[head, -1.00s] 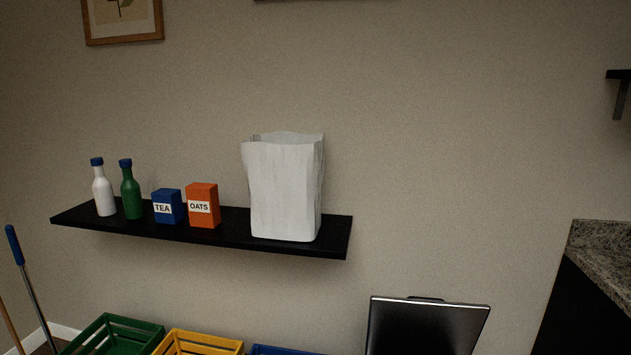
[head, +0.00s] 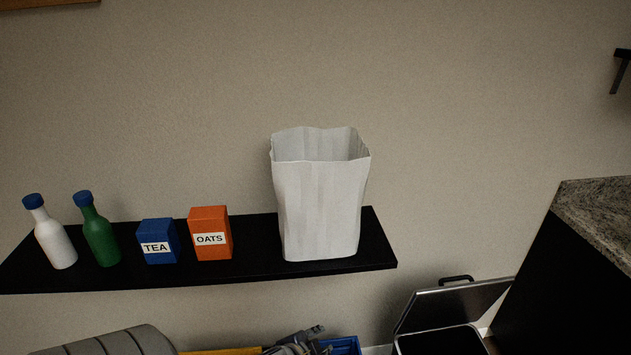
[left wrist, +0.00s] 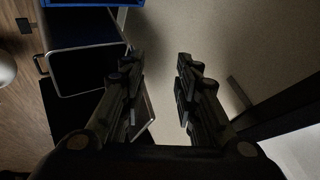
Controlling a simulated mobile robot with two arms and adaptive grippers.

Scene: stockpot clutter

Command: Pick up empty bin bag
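The empty bin bag (head: 320,210) is white, open at the top and standing upright near the right end of the black wall shelf (head: 245,262). My left gripper (head: 305,337) shows at the bottom of the head view, below the shelf and apart from the bag. In the left wrist view my left gripper (left wrist: 160,88) has its two fingers spread with nothing between them. The bag does not show in the left wrist view. My right gripper is in neither view.
On the shelf, left of the bag, are an orange oats box (head: 210,233), a blue tea box (head: 158,241), a green bottle (head: 99,232) and a white bottle (head: 53,235). Below right stands a bin with its lid raised (head: 455,303). A granite counter (head: 605,215) is at right.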

